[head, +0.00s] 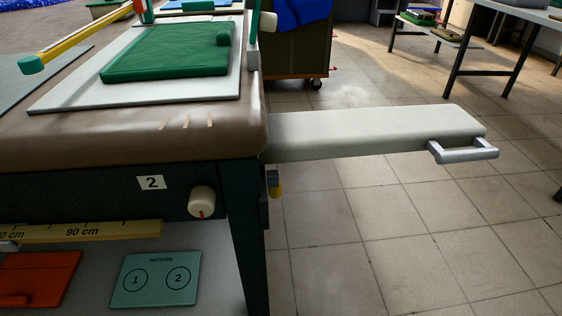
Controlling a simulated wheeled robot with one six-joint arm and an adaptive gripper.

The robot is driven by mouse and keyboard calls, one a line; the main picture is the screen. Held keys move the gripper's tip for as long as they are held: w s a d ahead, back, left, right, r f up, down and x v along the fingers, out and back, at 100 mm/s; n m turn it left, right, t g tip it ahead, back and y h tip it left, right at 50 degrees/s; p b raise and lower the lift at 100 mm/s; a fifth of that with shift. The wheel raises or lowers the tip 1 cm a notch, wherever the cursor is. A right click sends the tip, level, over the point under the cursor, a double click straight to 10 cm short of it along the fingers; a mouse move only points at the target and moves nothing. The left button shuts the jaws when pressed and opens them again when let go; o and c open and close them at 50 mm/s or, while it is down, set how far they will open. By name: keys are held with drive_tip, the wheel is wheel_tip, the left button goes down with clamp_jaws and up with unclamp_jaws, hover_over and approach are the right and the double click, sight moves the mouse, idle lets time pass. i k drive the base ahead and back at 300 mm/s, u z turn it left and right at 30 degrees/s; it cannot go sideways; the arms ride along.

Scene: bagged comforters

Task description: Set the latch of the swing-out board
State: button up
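The swing-out board (375,130) is a pale, long padded board standing out to the right from the table's right side, level with the table's edge. A grey metal handle (465,153) is fixed at its far right end. Below the board's inner end, on the table's right side, is a small dark fitting with a yellow lever (276,190) hanging down; it looks like the latch, but its exact setting is too small to tell. My gripper is not in view.
A wheeled bin (298,50) stands behind. The tiled floor (400,240) under and right of the board is clear.

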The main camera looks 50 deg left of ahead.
sight(274, 184)
drive_tip(key=u, duration=2.8)
drive_tip(key=k, duration=1.05)
drive_tip(key=z, duration=0.05)
drive_tip(key=i, duration=0.65)
drive_tip(key=z, duration=0.4)
